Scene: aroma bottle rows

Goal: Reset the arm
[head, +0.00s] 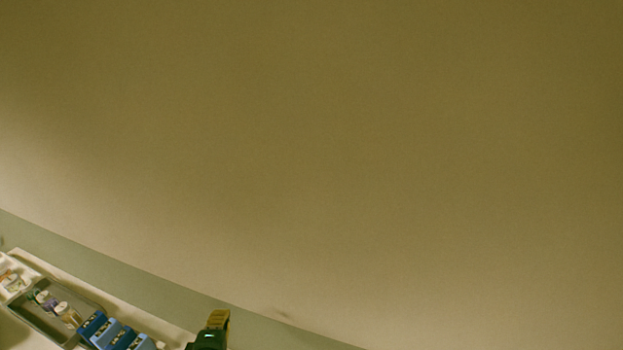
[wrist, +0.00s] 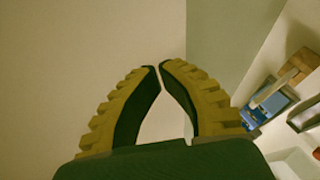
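My gripper (wrist: 160,66) fills the lower middle of the wrist view. Its two ribbed tan fingers bow outward and their tips come together with only a thin gap. No held object is clear between them; a pale patch shows there. In the head view part of my gripper (head: 218,320) shows at the bottom edge, to the right of the blue blocks (head: 112,331) and apart from them in the picture. The rest of the arm is out of frame.
A grey tray (head: 73,342) with a few small bottles (head: 55,307) sits at the bottom left of the head view. Blue items (wrist: 262,108) and a wooden piece (wrist: 298,68) show at the wrist view's right. Most of the head view is bare wall.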

